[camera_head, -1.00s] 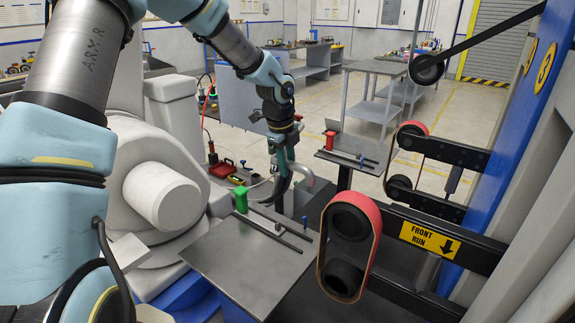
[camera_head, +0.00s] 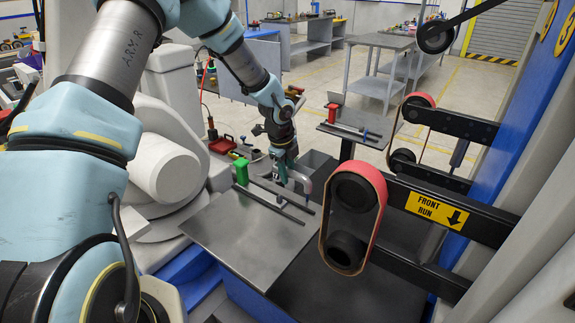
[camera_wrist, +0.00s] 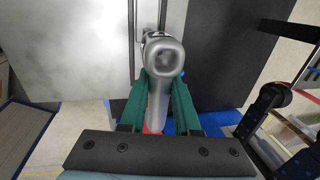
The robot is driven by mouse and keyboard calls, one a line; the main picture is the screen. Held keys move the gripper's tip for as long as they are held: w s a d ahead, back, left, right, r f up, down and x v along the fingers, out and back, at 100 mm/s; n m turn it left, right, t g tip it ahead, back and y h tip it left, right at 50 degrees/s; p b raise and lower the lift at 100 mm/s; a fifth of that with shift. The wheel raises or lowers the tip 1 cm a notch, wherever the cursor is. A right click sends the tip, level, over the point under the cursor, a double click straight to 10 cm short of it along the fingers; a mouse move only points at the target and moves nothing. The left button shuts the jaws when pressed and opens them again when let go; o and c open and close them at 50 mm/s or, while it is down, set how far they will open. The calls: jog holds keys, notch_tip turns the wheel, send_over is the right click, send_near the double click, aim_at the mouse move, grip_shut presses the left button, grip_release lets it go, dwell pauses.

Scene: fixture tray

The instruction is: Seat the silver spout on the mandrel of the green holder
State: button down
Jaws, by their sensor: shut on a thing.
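The silver spout (camera_head: 299,180) is a curved grey tube. It hangs between the teal fingers of my gripper (camera_head: 284,182), over the far right part of the grey plate (camera_head: 232,240). In the wrist view the spout (camera_wrist: 161,85) lies between the fingers (camera_wrist: 157,112), its rounded end facing the camera. My gripper is shut on it. The green holder (camera_head: 241,170) stands upright at the far left of the plate, left of my gripper. I cannot make out its mandrel, nor tell whether the spout touches anything below.
Two dark rods (camera_head: 270,203) run along the far part of the plate. A red-belted roller (camera_head: 352,220) stands close on the right. A second plate with a red holder (camera_head: 332,112) lies behind. The near part of the plate is clear.

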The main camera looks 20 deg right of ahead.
jog(key=shift+r, duration=0.1)
dwell(0.4)
jog(key=shift+f+b, duration=1.75)
jog(key=shift+f, duration=1.25)
jog(key=shift+f+b, duration=1)
jog(key=shift+f, duration=1)
jog(key=c, duration=0.5)
grip_release()
jog(key=shift+c, duration=0.2)
notch_tip(320, 180, up, 11)
jog(key=s+a+b, duration=0.1)
jog(key=a, duration=0.1)
jog(key=shift+f+b, duration=0.2)
jog(key=shift+b, duration=0.2)
